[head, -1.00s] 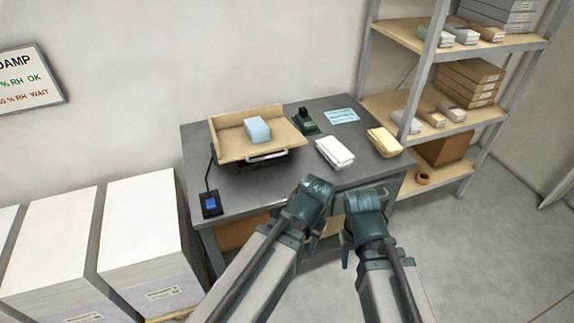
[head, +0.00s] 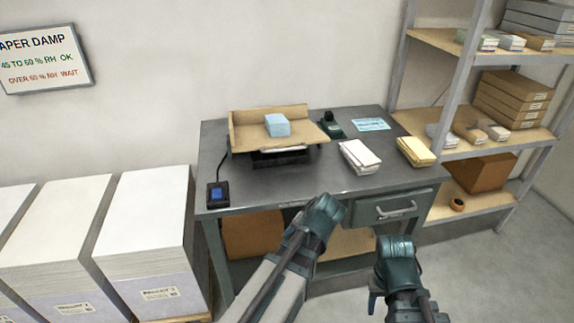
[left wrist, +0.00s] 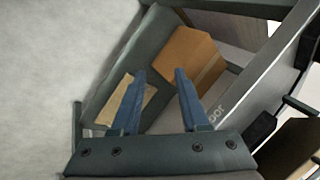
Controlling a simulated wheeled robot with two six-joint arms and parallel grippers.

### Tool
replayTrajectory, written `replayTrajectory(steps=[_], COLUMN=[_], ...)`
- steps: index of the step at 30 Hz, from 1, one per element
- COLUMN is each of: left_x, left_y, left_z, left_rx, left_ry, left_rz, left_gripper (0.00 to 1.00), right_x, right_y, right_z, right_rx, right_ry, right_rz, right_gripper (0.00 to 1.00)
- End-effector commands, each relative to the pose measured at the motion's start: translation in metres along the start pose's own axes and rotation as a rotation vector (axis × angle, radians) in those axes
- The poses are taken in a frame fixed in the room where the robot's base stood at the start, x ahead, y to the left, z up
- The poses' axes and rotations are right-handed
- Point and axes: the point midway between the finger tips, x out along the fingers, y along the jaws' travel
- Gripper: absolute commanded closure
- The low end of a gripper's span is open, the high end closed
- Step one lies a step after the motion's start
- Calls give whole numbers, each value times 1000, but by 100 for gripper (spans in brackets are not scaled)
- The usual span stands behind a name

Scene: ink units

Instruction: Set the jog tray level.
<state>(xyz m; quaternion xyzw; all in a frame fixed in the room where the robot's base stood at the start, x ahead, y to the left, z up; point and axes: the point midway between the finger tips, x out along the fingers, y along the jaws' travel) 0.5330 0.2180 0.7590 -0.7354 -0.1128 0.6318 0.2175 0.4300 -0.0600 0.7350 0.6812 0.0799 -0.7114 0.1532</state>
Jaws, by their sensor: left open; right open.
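The jog tray (head: 251,136) is a light wooden tray with raised back and left walls, on a dark base (head: 281,159) on the grey bench. It looks tilted; how much is hard to tell. A pale handle bar (head: 284,149) runs along its front. A light blue paper block (head: 277,125) lies in it. My left gripper (left wrist: 160,75) is open and empty in the left wrist view, in front of the bench; its fingers are mostly hidden in the head view. My right gripper (head: 377,285) is open and empty, low in front of the bench's drawer, apart from the tray.
Large paper stacks (head: 150,225) stand left. A shelf rack (head: 450,90) stands right.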

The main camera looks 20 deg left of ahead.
Motion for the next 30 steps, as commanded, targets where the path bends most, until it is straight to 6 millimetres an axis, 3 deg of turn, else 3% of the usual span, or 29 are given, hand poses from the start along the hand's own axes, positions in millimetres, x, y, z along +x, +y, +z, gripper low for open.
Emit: replayTrajectory(steps=[2,5,9,15,21,30], left_x=[2,-12,-50,-109,-137,-139], left_y=[-16,-40,-66,-81,-82,-82], left_z=[-17,-39,-75,-115,-129,-131], left_rx=[39,98,193,296,336,338], left_ry=[31,76,150,238,274,276], left_rz=[-128,-306,-573,-871,-995,-1003], left_gripper=[55,55,55,55,55,55], right_x=[8,9,8,8,8,8], right_y=[-1,-1,-1,-1,-1,-1], right_z=[0,0,0,0,0,-1], right_rx=[0,0,0,0,0,0], right_ry=[0,0,0,0,0,0], right_rz=[0,0,0,0,0,0], right_gripper=[50,50,50,50,50,50])
